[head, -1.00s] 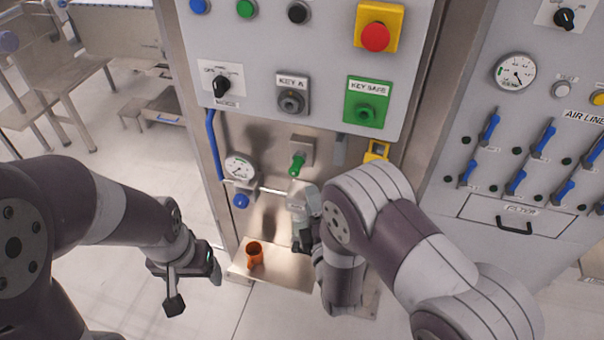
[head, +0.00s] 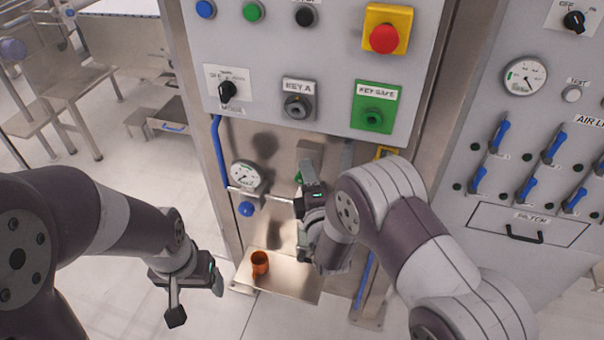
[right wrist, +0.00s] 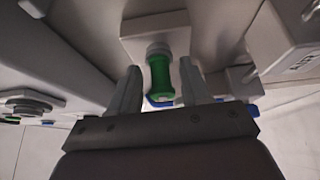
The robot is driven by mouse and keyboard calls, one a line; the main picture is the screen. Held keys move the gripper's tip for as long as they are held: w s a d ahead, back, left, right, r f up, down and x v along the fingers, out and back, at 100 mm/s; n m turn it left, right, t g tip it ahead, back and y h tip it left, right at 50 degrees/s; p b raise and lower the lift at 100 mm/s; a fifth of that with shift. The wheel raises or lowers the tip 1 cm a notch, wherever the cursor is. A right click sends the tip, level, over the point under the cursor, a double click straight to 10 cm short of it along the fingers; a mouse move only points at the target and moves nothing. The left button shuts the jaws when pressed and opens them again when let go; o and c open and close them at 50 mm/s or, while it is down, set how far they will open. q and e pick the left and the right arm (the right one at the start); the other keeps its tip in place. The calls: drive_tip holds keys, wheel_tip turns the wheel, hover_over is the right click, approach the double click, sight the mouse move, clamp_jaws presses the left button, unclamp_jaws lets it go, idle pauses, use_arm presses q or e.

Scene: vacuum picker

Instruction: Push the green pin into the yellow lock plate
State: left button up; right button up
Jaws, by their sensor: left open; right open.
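The green pin (head: 298,178) sticks out of a grey block on the panel. My right gripper (head: 307,172) largely covers it in the head view. In the right wrist view the green pin (right wrist: 161,78) lies between the two fingers of my open right gripper (right wrist: 159,68), with a gap visible on each side. The yellow lock plate (head: 386,152) is right of the pin, mostly hidden behind my right arm. My left gripper (head: 197,297) is open and empty, low at the left, away from the panel.
An orange cup (head: 260,263) stands on a metal shelf (head: 285,280) below the pin. A gauge (head: 245,175) and blue pipe (head: 218,150) are left of the pin. The key safe (head: 376,108) and red stop button (head: 384,39) are above the lock plate.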

sight(297, 180)
clamp_jaws()
drive_tip(key=shift+s+a+f+p, duration=0.15)
drive_tip(key=shift+s+a, duration=0.25)
drive_tip(key=shift+s, duration=0.8)
drive_tip(key=shift+s+a+r+p, duration=0.1)
drive_tip(key=shift+s+a+p, duration=0.25)
drive_tip(key=shift+s, duration=0.8)
